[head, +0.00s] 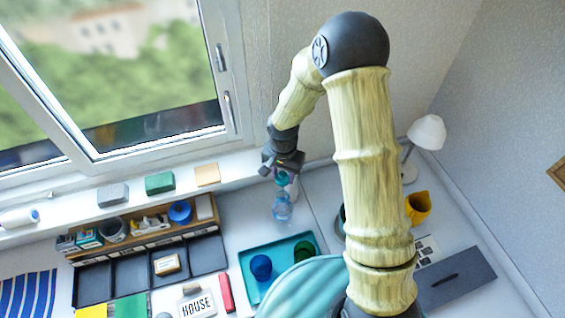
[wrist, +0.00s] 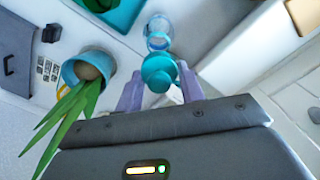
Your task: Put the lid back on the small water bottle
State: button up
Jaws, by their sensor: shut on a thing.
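My gripper (head: 282,168) is shut on a teal lid (head: 281,179). In the wrist view, the fingers of my gripper (wrist: 160,76) stand on either side of the round teal lid (wrist: 158,66). The small water bottle (head: 281,208) is clear and bluish and stands upright on the desk below the lid. It also shows in the wrist view (wrist: 158,32), just beyond the lid. The lid appears above the bottle and apart from it. The wrist view does not show the exact height gap.
A teal tray (head: 277,243) with a blue cup (head: 261,267) and a green cup (head: 304,252) lies in front of the bottle. A wooden rack (head: 145,240) stands left. A potted plant (wrist: 88,68) is near my gripper. A white lamp (head: 427,132) stands right.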

jog(key=shift+s, duration=0.1)
jog(key=shift+f, duration=0.1)
notch_tip(320, 180, down, 6)
jog(key=b, duration=0.4)
jog(key=shift+b, duration=0.4)
jog(key=shift+f+b, duration=0.25)
jog(key=shift+b, duration=0.2)
dwell(2.3)
jog(key=o, duration=1)
jog(key=shift+o, duration=0.3)
jog(key=shift+s, duration=0.1)
jog(key=o, duration=0.4)
